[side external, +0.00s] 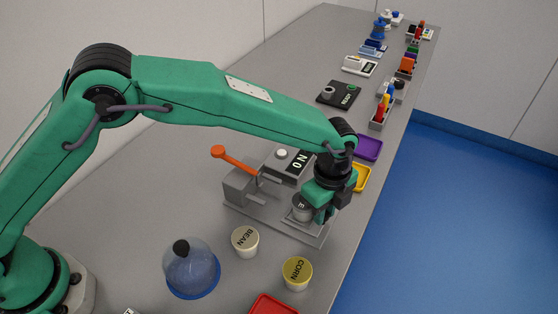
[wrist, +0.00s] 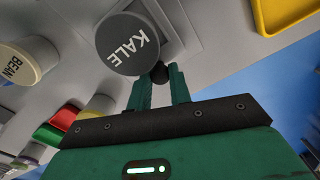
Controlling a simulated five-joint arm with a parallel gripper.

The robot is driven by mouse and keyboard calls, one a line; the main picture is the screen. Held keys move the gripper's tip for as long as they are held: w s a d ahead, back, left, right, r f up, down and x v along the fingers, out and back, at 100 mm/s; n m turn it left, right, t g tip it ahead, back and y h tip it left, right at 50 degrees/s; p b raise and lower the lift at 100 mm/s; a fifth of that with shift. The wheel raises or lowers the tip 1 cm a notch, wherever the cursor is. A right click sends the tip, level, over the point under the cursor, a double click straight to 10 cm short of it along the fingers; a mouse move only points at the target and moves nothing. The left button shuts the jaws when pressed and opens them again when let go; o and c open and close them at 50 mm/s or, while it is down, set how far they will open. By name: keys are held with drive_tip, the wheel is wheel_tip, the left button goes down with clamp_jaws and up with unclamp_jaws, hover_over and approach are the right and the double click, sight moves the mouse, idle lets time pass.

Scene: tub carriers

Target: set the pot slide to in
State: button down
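The pot slide's grey base plate (side external: 280,226) lies on the bench, with a grey block and an orange-handled lever (side external: 234,159) at its left end. A grey-lidded KALE pot (side external: 302,208) stands at the plate's right end, apart from the block. The wrist view shows its lid (wrist: 127,43) close up. My gripper (side external: 325,214) is low at the pot's right side. In the wrist view its fingers (wrist: 160,80) stand on both sides of a small dark knob (wrist: 160,72) beside the pot and appear to touch it. The slide's rails under the pot are mostly hidden.
BEAN (side external: 245,241) and CORN (side external: 297,273) tubs and a blue dome with a black knob (side external: 193,268) stand in front. A red tray (side external: 273,305), yellow tray (side external: 362,178) and purple tray (side external: 368,147) lie near the bench edge. A dark box (side external: 288,164) with a white button is behind.

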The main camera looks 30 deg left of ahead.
drive_tip(key=shift+a, duration=4.55)
drive_tip(key=c, duration=1.3)
unclamp_jaws()
drive_tip(key=shift+d+r, duration=0.1)
drive_tip(key=shift+r, duration=0.05)
wheel_tip(320, 180, up, 8)
drive_tip(key=shift+f, duration=0.2)
